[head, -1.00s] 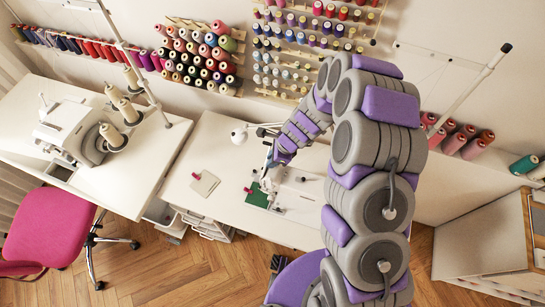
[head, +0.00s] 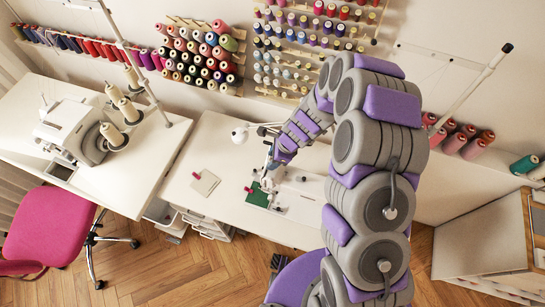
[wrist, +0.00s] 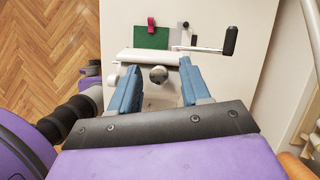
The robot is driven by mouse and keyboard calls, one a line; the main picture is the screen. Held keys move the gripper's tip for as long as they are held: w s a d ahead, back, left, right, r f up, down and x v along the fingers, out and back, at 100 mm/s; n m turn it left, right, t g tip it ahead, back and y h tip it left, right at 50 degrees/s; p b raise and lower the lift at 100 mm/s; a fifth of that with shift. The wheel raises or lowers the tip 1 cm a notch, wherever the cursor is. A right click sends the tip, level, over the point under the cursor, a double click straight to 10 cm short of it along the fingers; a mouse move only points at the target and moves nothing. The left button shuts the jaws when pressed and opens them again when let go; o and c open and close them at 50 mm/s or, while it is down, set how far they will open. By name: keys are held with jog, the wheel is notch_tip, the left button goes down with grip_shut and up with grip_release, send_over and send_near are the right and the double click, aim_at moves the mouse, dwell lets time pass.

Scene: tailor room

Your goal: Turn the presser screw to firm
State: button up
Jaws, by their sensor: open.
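A white sewing machine (head: 303,194) stands on the middle white table; it also shows in the wrist view (wrist: 140,54). In the wrist view a round grey knob (wrist: 158,74), which looks like the presser screw, sits on top of the machine. My gripper (wrist: 158,70) is open, with one blue finger on each side of the knob. A gap shows between the knob and each finger; I cannot tell their height relation. In the head view my gripper (head: 270,163) is over the machine's left end, small and partly hidden by my arm.
Green fabric (wrist: 150,38) with a magenta piece on it lies beside the machine. A black-handled crank (wrist: 230,41) sticks out near the right finger. A small pad (head: 205,182) lies on the table. A second machine (head: 75,130) stands on the left table, with a pink chair (head: 52,226) before it.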

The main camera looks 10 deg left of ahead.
jog(key=v, duration=1.7)
jog(key=shift+r, duration=0.1)
jog(key=s+d+n+h+b, duration=0.2)
jog(key=s+d+n+b, duration=0.6)
jog(key=s, duration=0.6)
jog(key=s+d+n+g+h+b, duration=0.1)
jog(key=s+d+n+h+b, duration=0.1)
jog(key=s+d+n+b, duration=0.6)
jog(key=s+d, duration=0.3)
jog(key=s, duration=0.3)
jog(key=shift+d, duration=0.35)
jog(key=shift+r, duration=0.1)
jog(key=shift+c, duration=0.5)
